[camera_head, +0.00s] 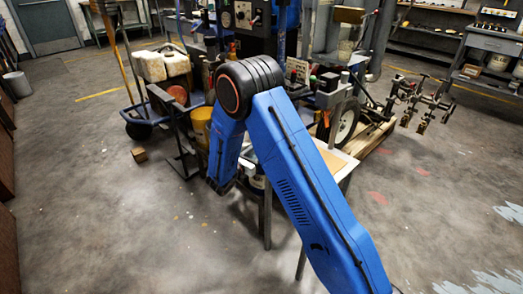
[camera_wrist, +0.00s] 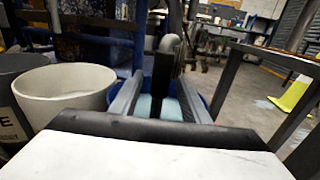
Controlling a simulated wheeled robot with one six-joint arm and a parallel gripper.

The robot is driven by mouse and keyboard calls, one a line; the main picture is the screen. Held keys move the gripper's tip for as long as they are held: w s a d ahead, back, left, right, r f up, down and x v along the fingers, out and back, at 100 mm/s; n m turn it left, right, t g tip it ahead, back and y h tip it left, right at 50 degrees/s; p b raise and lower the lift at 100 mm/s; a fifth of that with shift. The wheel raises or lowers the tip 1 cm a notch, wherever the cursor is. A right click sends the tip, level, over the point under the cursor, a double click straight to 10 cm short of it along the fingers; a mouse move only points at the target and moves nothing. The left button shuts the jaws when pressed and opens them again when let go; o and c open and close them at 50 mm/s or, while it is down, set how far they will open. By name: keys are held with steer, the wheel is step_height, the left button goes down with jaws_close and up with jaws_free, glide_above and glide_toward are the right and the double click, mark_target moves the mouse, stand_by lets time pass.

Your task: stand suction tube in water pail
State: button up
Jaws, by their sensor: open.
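In the wrist view my gripper (camera_wrist: 160,98) is open, with its two dark fingers apart and pointing forward. Between and beyond the fingers is a blue pail (camera_wrist: 205,101), mostly hidden by them, with pale blue showing inside that looks like water. A dark upright piece and a grey rounded, tube-like piece (camera_wrist: 171,45) stand just beyond the fingertips. I cannot tell whether this is the suction tube, or whether it is in the pail or behind it. In the head view my blue arm hides the gripper and most of what is around it.
A white bucket (camera_wrist: 65,95) and a dark lettered container (camera_wrist: 12,100) stand close on the left. A table frame (camera_wrist: 228,78) is on the right. In the head view a yellow bucket (camera_head: 201,122), a cart and the striper's wheel (camera_head: 346,122) surround my arm.

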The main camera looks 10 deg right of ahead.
steer(key=v, duration=1.6)
steer(key=shift+s+a, duration=0.2)
steer(key=shift+a, duration=0.1)
steer(key=shift+a, duration=0.1)
